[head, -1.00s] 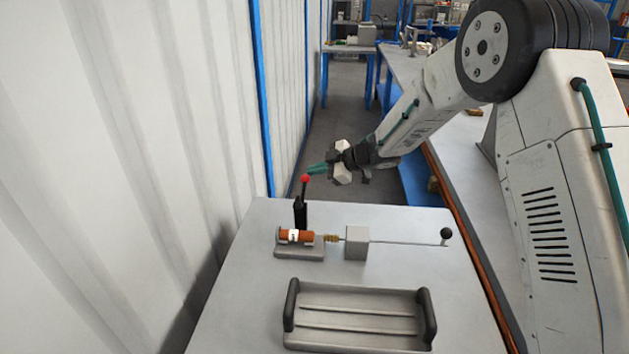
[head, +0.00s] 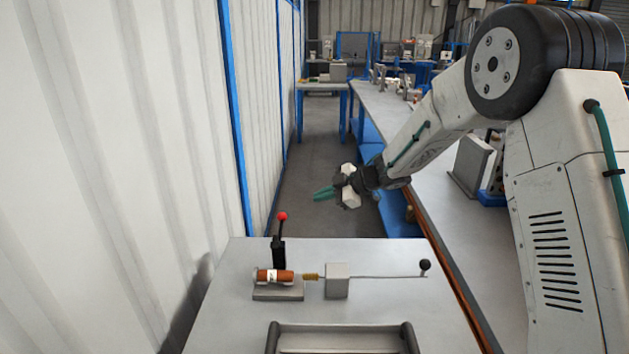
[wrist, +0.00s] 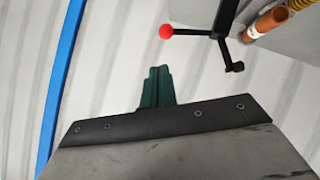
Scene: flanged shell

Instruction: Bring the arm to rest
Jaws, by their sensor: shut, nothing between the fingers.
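My gripper (head: 323,193) hangs in the air in the head view, above and beyond the back edge of the grey table (head: 225,310). Its green fingers point left and are shut, with nothing between them. In the wrist view the green fingers (wrist: 157,88) lie together against the pale ribbed wall. They are apart from the red-knobbed lever (head: 280,238), which shows at the upper right of the wrist view (wrist: 190,32). My arm reaches in from the right, bent at the large black joint.
A copper cylinder (head: 283,276) lies in a cradle beside a brass brush on a rod through a grey block (head: 337,282). A tray (head: 340,340) stands at the front. The ribbed wall (head: 130,150) runs along the left. A long bench (head: 440,215) is at the right.

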